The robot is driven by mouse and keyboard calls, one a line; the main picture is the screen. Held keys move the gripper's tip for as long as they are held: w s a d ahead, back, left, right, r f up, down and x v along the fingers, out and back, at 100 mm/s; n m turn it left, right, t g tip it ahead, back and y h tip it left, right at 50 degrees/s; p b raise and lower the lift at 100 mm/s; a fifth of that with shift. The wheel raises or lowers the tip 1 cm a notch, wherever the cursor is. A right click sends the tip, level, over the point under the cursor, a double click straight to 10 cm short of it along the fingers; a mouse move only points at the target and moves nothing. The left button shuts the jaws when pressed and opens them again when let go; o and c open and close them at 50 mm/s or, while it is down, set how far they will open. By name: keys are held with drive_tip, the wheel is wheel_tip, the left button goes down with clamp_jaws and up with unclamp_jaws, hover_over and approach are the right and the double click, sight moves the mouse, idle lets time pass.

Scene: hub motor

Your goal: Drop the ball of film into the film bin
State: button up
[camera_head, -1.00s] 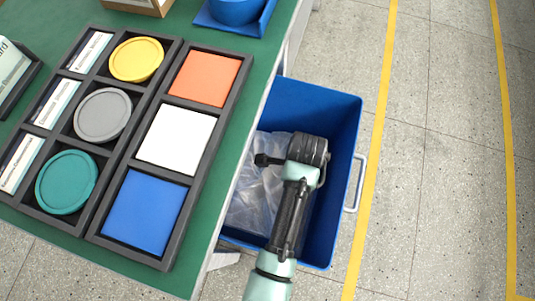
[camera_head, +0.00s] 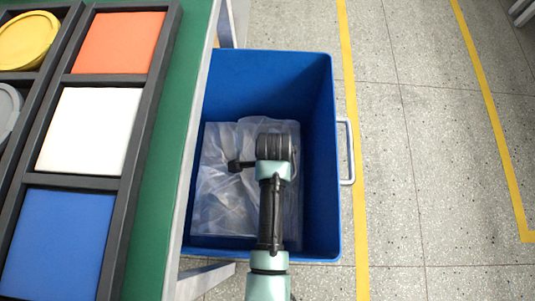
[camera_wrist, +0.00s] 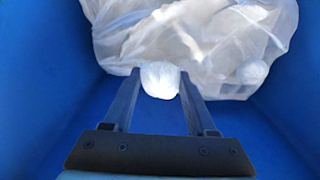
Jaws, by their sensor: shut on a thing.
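The film bin (camera_head: 325,200) is a blue open box on the floor beside the table. Crumpled clear film (camera_head: 215,190) lies inside it; it also fills the top of the wrist view (camera_wrist: 200,40). In the wrist view my gripper (camera_wrist: 160,82) is shut on the ball of film (camera_wrist: 160,80), a small whitish crumpled lump between the two fingertips. The ball is over the bin's inside, close to the loose film; I cannot tell if they touch. In the head view my arm hides the ball and the fingers.
The green table (camera_head: 160,180) borders the bin on the left. It bears a dark tray with orange (camera_head: 117,42), white (camera_head: 84,130) and blue (camera_head: 55,245) squares. A grey handle (camera_head: 347,150) sticks out on the bin's right. The floor right of the bin is clear.

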drive_tip(key=shift+f+b, duration=1.35)
drive_tip(key=shift+f, duration=1.4)
drive_tip(key=shift+f, duration=0.15)
drive_tip(key=o, duration=1.3)
wheel_tip(320, 180, up, 12)
drive_tip(key=p, duration=0.6)
drive_tip(key=shift+r, duration=0.2)
